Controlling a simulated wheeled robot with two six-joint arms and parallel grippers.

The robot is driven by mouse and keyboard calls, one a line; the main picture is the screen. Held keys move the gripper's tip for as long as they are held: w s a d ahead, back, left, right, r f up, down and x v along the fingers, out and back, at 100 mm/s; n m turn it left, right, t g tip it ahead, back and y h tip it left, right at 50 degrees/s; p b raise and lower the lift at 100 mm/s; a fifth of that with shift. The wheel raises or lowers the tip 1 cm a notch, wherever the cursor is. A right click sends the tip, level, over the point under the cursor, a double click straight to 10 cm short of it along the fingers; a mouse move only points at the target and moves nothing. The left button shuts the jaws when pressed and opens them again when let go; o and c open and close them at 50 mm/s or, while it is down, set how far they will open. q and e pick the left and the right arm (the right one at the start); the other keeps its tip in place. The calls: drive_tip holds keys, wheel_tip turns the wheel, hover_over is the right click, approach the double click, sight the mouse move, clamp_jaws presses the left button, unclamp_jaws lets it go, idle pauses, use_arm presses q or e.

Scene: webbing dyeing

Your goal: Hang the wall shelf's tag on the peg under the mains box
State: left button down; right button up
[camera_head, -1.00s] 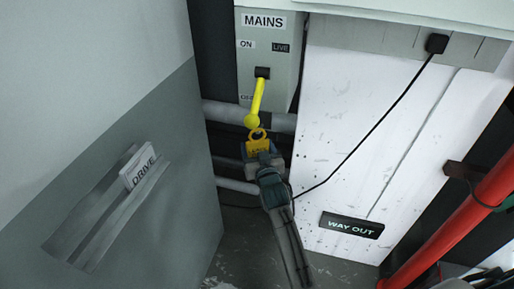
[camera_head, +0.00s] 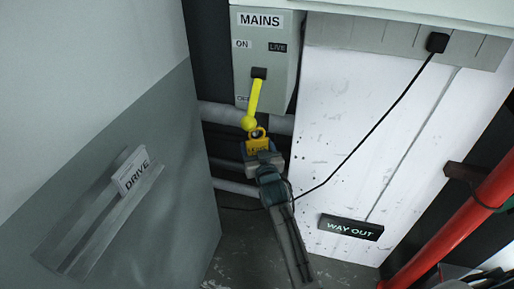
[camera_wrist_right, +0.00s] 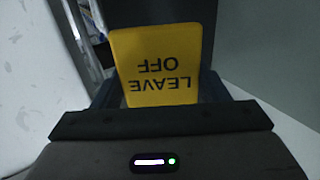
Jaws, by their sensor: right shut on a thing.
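The yellow tag (camera_head: 257,145) has a ring-shaped top with a hole. In the right wrist view the tag (camera_wrist_right: 160,65) reads LEAVE OFF, upside down. My right gripper (camera_head: 259,155) is shut on its lower part and holds it upright just below the mains box (camera_head: 281,62). The box's yellow lever (camera_head: 254,97) points down and ends in a ball, just above and left of the tag's ring. I cannot make out the peg; the ball or tag may hide it. I cannot tell whether the ring touches anything. My left gripper is not in view.
Grey pipes (camera_head: 222,114) run behind the tag. A grey cabinet with a DRIVE plate (camera_head: 131,172) stands at left. A white panel (camera_head: 350,130) with a WAY OUT sign (camera_head: 351,227) and black cable is at right. A red pipe (camera_head: 455,232) slants at far right.

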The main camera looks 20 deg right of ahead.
drive_tip(key=o, duration=1)
drive_tip(key=shift+s, duration=0.1)
